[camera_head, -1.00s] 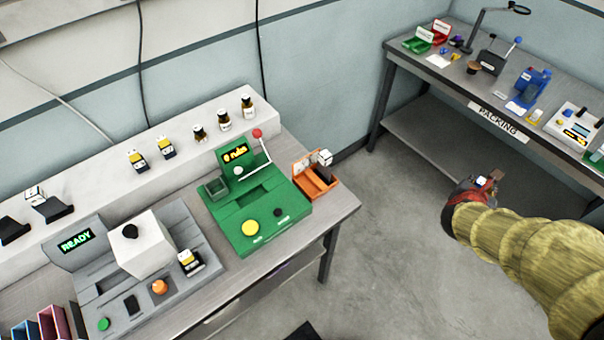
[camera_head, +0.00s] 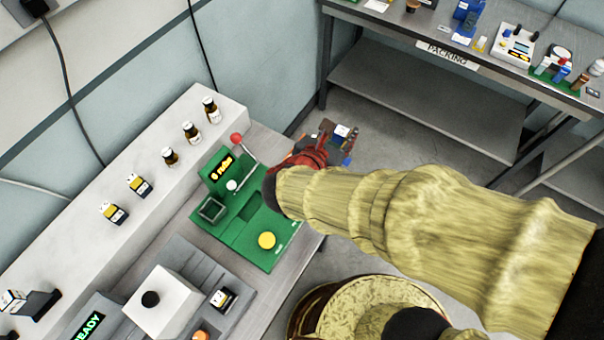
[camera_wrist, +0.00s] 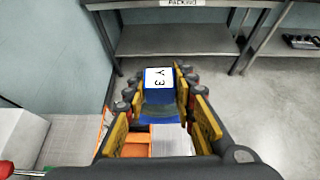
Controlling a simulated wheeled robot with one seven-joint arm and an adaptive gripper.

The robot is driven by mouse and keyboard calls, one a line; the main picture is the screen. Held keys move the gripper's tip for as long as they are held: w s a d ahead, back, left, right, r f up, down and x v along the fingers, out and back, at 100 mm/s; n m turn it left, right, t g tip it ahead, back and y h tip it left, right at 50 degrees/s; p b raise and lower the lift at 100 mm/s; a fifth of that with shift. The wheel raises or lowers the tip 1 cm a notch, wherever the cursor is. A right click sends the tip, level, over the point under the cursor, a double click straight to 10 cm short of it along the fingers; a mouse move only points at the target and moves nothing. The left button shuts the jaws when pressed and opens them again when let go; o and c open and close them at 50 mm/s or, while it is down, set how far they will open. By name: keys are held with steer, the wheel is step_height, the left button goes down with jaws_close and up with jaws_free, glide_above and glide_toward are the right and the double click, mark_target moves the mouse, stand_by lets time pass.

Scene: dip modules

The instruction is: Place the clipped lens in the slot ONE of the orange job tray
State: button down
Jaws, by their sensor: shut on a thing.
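My gripper (camera_head: 339,143) is at the right end of the near bench, past the green machine. It is shut on a blue piece with a white face, which I take for the clipped lens (camera_wrist: 158,78). The wrist view shows "Y 3" on that face, between the fingers of my gripper (camera_wrist: 160,100). The lens itself cannot be made out. The orange job tray (camera_wrist: 136,146) shows in part below and to the left of the held piece. My gripper and arm hide the tray in the head view. The slot numbers cannot be read.
The green machine (camera_head: 262,242), with a red-knobbed lever (camera_head: 236,138), stands just left of my gripper. A white shelf (camera_head: 150,160) with several bottles runs along the wall. The packing table (camera_head: 447,54) is at the back right. Open floor lies between the benches.

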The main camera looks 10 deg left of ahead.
steer(key=s+r, duration=0.1)
steer(key=s, duration=1.1)
steer(key=w+a+f+b, duration=0.5)
steer(key=w+a+f, duration=0.4)
steer(key=w+f, duration=0.2)
steer(key=shift+f, duration=0.9)
steer(key=shift+w, duration=0.1)
steer(key=shift+f+b, duration=0.15)
steer(key=shift+b, duration=0.2)
steer(key=c, duration=1.5)
jaws_free()
